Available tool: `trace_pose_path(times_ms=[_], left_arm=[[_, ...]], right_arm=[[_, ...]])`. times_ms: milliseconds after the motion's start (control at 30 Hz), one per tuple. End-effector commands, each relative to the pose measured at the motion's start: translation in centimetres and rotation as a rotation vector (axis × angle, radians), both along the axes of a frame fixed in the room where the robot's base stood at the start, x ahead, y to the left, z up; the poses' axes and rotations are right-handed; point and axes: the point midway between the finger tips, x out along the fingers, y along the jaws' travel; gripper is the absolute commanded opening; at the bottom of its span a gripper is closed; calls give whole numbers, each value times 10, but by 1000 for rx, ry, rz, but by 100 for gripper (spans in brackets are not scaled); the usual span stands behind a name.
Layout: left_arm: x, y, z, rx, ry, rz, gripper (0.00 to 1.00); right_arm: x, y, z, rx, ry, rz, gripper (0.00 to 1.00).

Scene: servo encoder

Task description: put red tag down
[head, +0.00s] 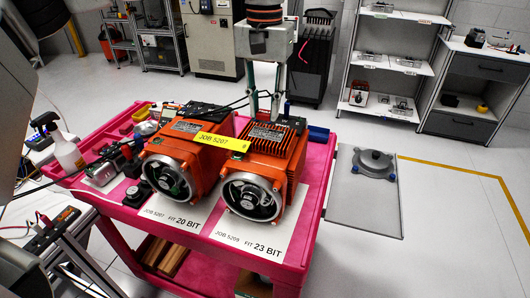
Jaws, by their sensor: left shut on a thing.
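My left gripper (265,112) comes down from the top middle, over the back of the right orange motor (262,152). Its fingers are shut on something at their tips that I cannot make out. No red tag can be told apart in this view. A yellow strip marked JOB 5207 (222,142) lies across the tops of the left orange motor (180,155) and the right one. Both motors stand on white sheets on a pink cart (312,205); the sheets read FIT 20 BIT and FIT 23 BIT. My right gripper is not in view.
A spray bottle (66,150), small devices and cables crowd the cart's left side. A blue bin (318,135) sits at its back right. A grey plate (362,205) with a round grey fixture (374,163) is right of the cart. Shelves (398,62) stand behind.

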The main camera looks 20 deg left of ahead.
Motion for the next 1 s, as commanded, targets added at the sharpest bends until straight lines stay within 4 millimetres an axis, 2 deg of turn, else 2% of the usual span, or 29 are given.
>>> trace_pose_path(times_ms=[33,100,300,633,833,1000], left_arm=[[-1,0,-15,-1,5,0,12],[-1,0,-32,-1,5,0,12],[-1,0,-73,-1,2,0,12],[0,0,-98,0,1,0,12],[0,0,-126,-1,2,0,12],[0,0,-132,-1,-2,2,12]], right_arm=[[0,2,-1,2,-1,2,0],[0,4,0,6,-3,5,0],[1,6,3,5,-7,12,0],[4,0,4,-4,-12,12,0],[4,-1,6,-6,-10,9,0],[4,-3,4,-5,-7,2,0]])
